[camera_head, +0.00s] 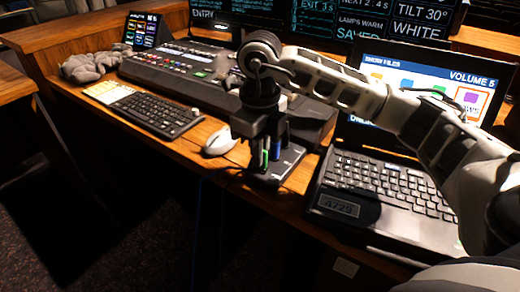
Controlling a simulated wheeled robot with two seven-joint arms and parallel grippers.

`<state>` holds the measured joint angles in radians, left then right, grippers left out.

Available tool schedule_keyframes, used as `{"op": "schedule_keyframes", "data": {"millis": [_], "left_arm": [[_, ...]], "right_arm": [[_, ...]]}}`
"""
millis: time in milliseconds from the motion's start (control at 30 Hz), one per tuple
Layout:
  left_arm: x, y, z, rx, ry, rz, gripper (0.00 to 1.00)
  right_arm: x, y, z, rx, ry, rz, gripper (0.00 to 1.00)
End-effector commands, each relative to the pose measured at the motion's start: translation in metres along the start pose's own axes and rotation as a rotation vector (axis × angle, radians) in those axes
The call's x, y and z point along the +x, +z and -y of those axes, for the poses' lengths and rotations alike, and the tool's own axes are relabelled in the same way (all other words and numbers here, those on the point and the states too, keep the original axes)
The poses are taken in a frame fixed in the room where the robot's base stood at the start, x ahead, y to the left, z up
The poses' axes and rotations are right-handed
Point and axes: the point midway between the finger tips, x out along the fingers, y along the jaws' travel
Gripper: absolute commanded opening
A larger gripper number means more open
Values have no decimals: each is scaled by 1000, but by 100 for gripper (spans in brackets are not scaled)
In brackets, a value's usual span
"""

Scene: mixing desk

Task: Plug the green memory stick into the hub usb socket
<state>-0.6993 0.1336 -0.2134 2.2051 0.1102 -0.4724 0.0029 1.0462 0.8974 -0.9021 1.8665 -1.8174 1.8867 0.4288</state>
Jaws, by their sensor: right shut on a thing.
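My right gripper (264,150) comes down from above over the small dark hub (290,162) between the mouse and the laptop. It is shut on the green memory stick (264,158), of which only a narrow green strip shows between the dark fingers. The stick is roughly upright, at the hub. The fingers hide the hub's sockets, so I cannot tell whether the stick is in the usb socket, touching it or just above it. My left gripper is not in view.
A white mouse (220,142) lies just left of the hub, with a black keyboard (158,113) further left. A mixing console (190,75) stands behind. An open laptop (385,190) is close on the right. The desk's front edge (215,170) is near.

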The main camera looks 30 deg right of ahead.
Motion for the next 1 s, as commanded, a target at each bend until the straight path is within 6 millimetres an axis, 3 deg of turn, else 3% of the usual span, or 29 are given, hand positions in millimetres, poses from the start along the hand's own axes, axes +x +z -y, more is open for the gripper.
{"op": "schedule_keyframes", "data": {"millis": [267,367,400,767,1000], "left_arm": [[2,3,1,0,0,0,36],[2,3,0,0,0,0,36],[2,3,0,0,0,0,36],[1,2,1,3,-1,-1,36],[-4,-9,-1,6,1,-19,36]], "right_arm": [[5,0,0,0,0,0,0],[4,0,0,0,0,0,29],[4,0,0,0,0,0,32],[4,0,0,0,0,0,32],[-42,1,0,1,-2,6,32]]}}
